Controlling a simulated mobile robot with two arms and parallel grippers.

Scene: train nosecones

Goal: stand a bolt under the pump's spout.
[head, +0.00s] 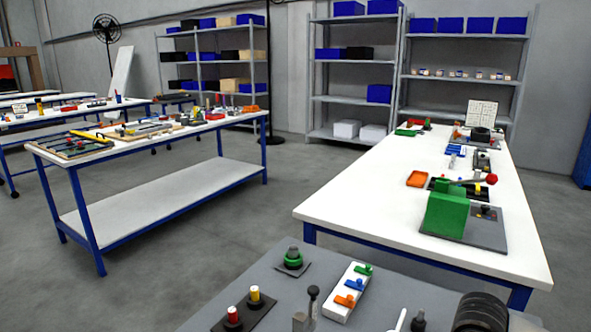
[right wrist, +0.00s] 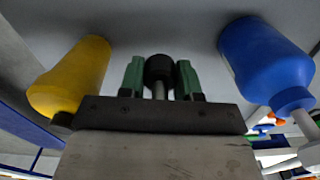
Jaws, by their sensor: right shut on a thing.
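In the right wrist view, my right gripper (right wrist: 160,82) has green fingers shut on a bolt (right wrist: 160,68) with a dark round head and a grey shank. The bolt is between the fingertips; its far part is hidden. A blue bottle (right wrist: 262,62) with a pale grey neck is to the right, apart from the gripper. It may be the pump, but its spout is not clear. My left gripper is not in view, and neither gripper can be made out in the head view.
A yellow bottle (right wrist: 72,78) with a dark cap is left of the gripper. A white bench (head: 345,205) stands beyond.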

